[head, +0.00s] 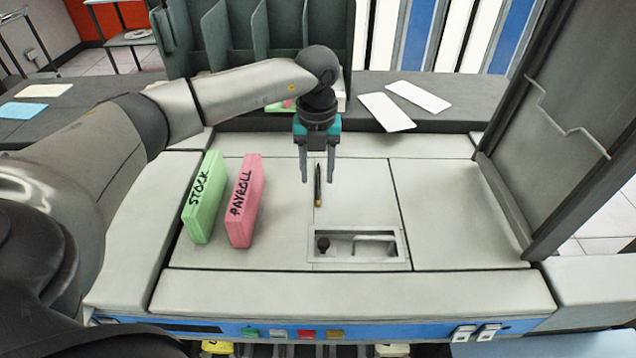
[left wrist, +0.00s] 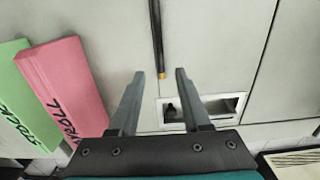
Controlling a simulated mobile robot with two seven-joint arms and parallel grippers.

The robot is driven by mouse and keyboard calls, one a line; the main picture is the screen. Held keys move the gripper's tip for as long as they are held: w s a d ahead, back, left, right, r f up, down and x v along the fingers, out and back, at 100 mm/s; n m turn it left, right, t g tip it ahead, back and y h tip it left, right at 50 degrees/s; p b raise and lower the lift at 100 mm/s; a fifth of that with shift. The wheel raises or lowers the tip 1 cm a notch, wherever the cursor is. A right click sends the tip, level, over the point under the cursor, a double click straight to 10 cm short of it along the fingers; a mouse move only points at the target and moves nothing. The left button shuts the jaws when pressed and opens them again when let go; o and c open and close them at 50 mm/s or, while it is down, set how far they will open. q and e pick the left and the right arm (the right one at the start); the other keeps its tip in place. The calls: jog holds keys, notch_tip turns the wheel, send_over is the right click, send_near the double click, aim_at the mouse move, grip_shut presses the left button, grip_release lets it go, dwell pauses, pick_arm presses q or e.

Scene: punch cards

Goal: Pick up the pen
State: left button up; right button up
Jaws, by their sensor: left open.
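A thin dark pen (head: 318,187) with a golden end lies on the pale machine top, to the right of the card blocks. My left gripper (head: 318,178) is open and points down above the pen, with its fingers on either side of it in the head view. In the left wrist view, the pen (left wrist: 157,40) runs from the top edge down to its golden tip, just beyond the gap between the open fingertips (left wrist: 160,73). Nothing is between the fingers. My right gripper is not in view.
A green STOCK block (head: 204,197) and a pink PAYROLL block (head: 243,201) stand to the left. A recessed metal slot (head: 357,246) lies in front of the pen. A dark raised panel (head: 565,120) stands at the right. The right part of the machine top is clear.

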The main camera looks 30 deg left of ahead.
aim_at(318, 195)
pick_arm(q)
notch_tip(318, 195, down, 5)
jog(key=shift+d+r, duration=0.1)
jog(key=shift+r, duration=0.1)
grip_shut()
dwell(0.3)
dwell(0.5)
